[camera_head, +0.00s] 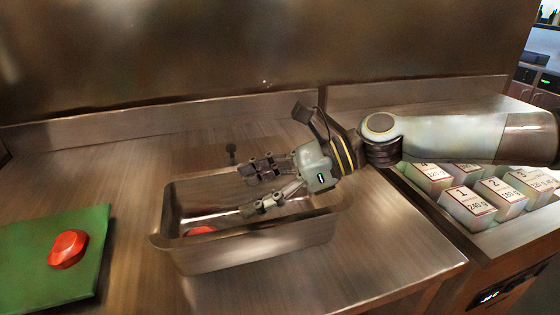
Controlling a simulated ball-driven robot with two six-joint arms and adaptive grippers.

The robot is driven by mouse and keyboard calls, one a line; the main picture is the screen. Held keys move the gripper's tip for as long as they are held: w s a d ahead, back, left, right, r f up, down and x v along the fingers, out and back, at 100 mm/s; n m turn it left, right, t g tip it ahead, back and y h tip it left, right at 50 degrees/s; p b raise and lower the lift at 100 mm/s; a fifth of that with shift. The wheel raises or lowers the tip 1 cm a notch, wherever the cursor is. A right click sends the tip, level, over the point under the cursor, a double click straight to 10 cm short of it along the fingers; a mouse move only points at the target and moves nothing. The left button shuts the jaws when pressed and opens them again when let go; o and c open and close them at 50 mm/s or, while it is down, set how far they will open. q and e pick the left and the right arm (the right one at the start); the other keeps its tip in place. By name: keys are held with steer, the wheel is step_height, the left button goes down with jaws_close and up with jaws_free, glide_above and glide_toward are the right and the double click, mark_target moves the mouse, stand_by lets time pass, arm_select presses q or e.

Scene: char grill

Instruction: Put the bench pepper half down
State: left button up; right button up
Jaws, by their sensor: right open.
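A red pepper half (67,249) lies on the green cutting board (30,282) at the left. Another red piece, seemingly a pepper half (200,231), lies low in the metal pan (255,247), partly hidden by the front wall. My right gripper (256,187) reaches in from the right over the pan. Its fingers point left, stand apart and hold nothing that I can see. The red piece in the pan lies apart from the fingers, below and to the left of them. My left gripper is not in view.
Labelled weight blocks (468,205) stand in a recess at the right, below my right forearm. A steel wall (260,50) closes off the back of the counter. The steel counter between board and pan is clear.

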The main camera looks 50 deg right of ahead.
steer(key=p+v, duration=0.3)
steer(key=v, duration=0.1)
steer(key=shift+s+d+r+p, duration=0.15)
steer(key=shift+s+d+p, duration=0.1)
steer(key=shift+d+p, duration=0.1)
steer(key=shift+a, duration=0.1)
stand_by(0.3)
